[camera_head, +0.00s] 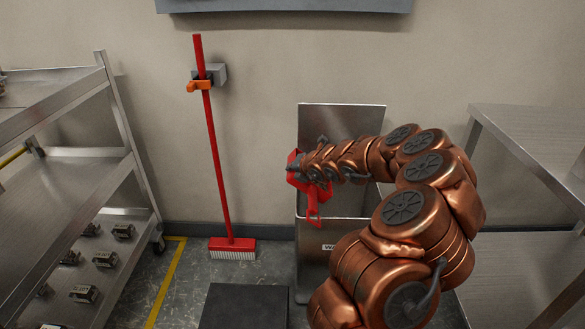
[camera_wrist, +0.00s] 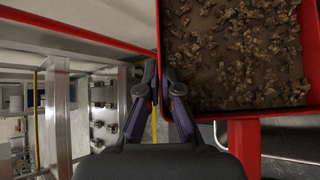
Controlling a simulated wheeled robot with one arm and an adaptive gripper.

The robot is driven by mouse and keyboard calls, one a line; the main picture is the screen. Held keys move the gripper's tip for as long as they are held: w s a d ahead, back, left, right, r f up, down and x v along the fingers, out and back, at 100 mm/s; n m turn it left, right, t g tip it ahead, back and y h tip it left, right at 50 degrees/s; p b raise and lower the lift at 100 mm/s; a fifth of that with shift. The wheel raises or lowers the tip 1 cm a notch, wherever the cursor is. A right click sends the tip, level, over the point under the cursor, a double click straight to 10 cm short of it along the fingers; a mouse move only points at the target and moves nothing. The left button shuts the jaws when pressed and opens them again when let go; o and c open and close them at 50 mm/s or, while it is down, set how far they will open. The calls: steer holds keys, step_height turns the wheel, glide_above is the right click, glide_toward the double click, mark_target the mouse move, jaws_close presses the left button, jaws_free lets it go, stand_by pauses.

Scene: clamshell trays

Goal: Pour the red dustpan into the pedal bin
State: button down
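The red dustpan (camera_head: 313,205) is at the left front of the steel pedal bin (camera_head: 318,237), near the height of its opening; my arm hides part of both. The bin's lid (camera_head: 342,117) stands up, open. In the wrist view the dustpan (camera_wrist: 243,142) holds a layer of brown clumpy debris (camera_wrist: 235,55). My gripper (camera_wrist: 162,72) has its two dark fingers close together on the dustpan's left wall, gripping it. In the head view my gripper (camera_head: 299,172) is largely hidden against the dustpan. How far the dustpan is tilted I cannot tell.
A red broom (camera_head: 218,165) hangs on the wall to the left. A steel shelf rack (camera_head: 85,160) with small boxed parts stands at the left, a steel table (camera_head: 535,130) at the right.

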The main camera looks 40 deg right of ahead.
steer(key=shift+s+d+r+m+t+y+p, duration=0.3)
steer(key=shift+r+p, duration=0.2)
steer(key=shift+p, duration=0.9)
steer(key=shift+s+d+r+m+t+y+p, duration=0.15)
steer(key=shift+d+r+t+p, duration=0.2)
steer(key=shift+p, duration=1)
steer(key=shift+s+d+r+m+t+y+p, duration=0.25)
steer(key=shift+r+p, duration=0.35)
steer(key=shift+p, duration=0.8)
steer(key=shift+s+d+r+m+t+y+p, duration=0.25)
steer(key=shift+s+d+r+m+t+p, duration=0.25)
steer(key=shift+p, duration=0.5)
steer(key=shift+s+d+r+m+t+y+p, duration=0.1)
steer(key=shift+s+d+r+t+y+p, duration=0.2)
steer(key=shift+d+r+p, duration=0.55)
steer(key=shift+s+d+p, duration=0.25)
steer(key=shift+s+p, duration=0.1)
steer(key=shift+p, duration=1.6)
